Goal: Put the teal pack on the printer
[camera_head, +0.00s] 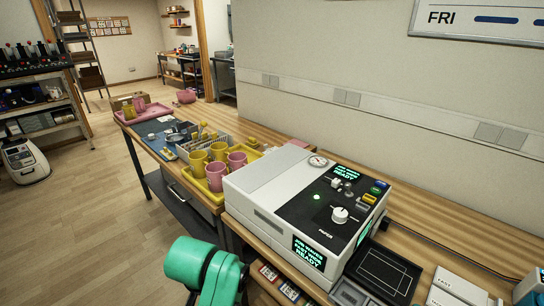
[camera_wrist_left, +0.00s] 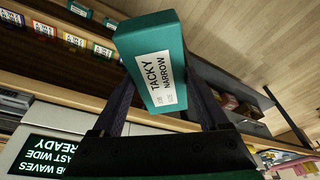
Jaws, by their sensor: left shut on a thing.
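The teal pack (camera_wrist_left: 152,45) is a box with a white label reading TACKY NARROW. It shows large and tilted in the left wrist view, between the dark fingers of my left gripper (camera_wrist_left: 162,85), which is shut on it. The printer (camera_head: 262,195) is a white box with a black top panel, knobs and green lit screens, on the wooden bench in the head view. Its front screen (camera_wrist_left: 62,155) shows at lower left in the left wrist view. In the head view my left arm is in front of the bench; its gripper and the pack are not visible there. My right gripper is not in view.
Several coloured packs (camera_wrist_left: 78,40) sit in a rack under the bench edge. A yellow tray (camera_head: 203,188) of mugs stands left of the printer. A black tray (camera_head: 385,270) lies to its right. Knobs and coloured buttons occupy part of the printer's top.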

